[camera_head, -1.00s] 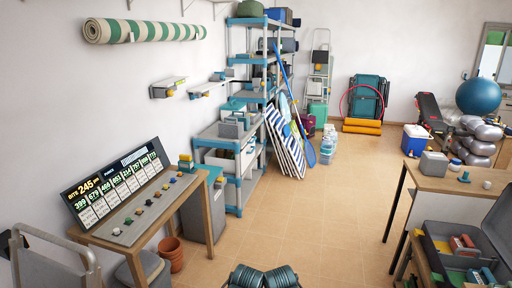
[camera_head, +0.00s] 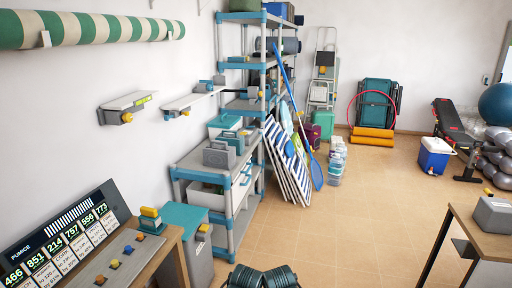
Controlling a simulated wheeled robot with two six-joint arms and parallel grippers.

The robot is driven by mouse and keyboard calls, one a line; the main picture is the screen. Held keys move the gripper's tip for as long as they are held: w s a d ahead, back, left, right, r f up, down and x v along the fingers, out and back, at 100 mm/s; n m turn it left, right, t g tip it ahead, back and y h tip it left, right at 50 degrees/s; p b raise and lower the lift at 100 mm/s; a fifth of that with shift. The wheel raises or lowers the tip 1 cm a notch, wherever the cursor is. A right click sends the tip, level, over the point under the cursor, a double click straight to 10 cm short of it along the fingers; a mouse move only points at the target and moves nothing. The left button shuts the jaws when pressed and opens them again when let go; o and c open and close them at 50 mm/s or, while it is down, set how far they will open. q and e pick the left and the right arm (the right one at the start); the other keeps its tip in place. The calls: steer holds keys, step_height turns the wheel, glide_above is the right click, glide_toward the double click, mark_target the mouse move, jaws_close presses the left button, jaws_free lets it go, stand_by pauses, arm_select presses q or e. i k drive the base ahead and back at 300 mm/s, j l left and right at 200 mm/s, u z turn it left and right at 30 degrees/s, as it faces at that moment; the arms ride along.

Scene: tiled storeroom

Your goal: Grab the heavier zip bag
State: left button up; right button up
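I cannot make out any zip bag for certain in the head view. Neither my left nor my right gripper shows in it. The contents of the shelf bins and the far right corner are too small or partly hidden to tell.
A display panel (camera_head: 62,240) stands on a wooden table at lower left. A blue-grey shelf unit (camera_head: 186,173) and folded striped boards (camera_head: 285,165) line the left wall. A table (camera_head: 485,225) stands at right. A blue-white cooler (camera_head: 435,156) is farther back. The tiled floor (camera_head: 360,210) between is clear.

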mark_target(236, 140)
steer(key=i, duration=1.9)
steer(key=i+z, duration=0.15)
steer(key=i, duration=0.35)
steer(key=i+j+z, duration=0.2)
steer(key=i, duration=0.3)
steer(key=i+j+z, duration=0.15)
steer(key=i, duration=0.35)
steer(key=i+j+z, duration=0.15)
steer(key=i, duration=0.35)
steer(key=j, duration=0.1)
